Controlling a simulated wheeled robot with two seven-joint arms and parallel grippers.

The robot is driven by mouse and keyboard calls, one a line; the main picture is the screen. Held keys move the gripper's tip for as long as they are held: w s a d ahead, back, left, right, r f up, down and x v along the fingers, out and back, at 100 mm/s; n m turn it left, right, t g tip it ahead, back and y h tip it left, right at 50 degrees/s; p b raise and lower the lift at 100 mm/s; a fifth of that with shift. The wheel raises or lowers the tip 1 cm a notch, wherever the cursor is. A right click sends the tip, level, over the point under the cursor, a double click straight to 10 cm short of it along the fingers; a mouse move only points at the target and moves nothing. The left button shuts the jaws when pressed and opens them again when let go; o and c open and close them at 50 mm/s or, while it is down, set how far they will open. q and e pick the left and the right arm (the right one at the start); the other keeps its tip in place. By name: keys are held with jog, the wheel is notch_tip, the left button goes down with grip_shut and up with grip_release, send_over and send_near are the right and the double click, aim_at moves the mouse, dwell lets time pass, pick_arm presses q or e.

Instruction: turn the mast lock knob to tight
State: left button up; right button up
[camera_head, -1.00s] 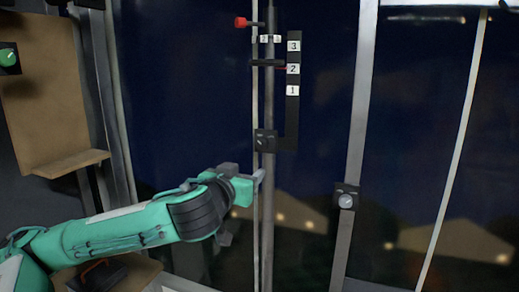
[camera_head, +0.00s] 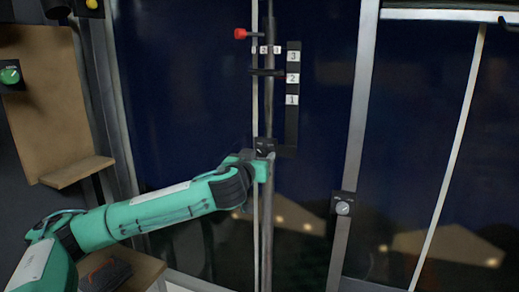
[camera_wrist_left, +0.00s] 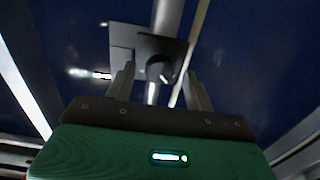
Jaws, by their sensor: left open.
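The mast lock knob is on a small black plate (camera_head: 264,145) fixed to the grey vertical mast (camera_head: 268,105) in the head view. In the left wrist view the round dark knob (camera_wrist_left: 158,72) sticks out from the plate (camera_wrist_left: 145,45), with a light mark on it. My left gripper (camera_head: 268,158) is at the plate's lower edge in the head view. Its two fingers (camera_wrist_left: 160,78) are apart, one on each side of the knob in the wrist view. I cannot tell whether they touch it. My right gripper is out of view.
A black scale (camera_head: 292,110) numbered 1 to 3 stands right of the mast, with a red-tipped lever (camera_head: 240,34) higher up. Another knob (camera_head: 343,208) is on the right post. A green knob (camera_head: 10,75) and a wooden shelf (camera_head: 78,171) are at left.

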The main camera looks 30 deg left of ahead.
pick_arm(q)
jog(key=shift+w+a, duration=0.1)
jog(key=shift+w, duration=0.3)
jog(key=shift+c, duration=0.2)
jog(key=c, duration=0.9)
jog(key=shift+c, duration=0.2)
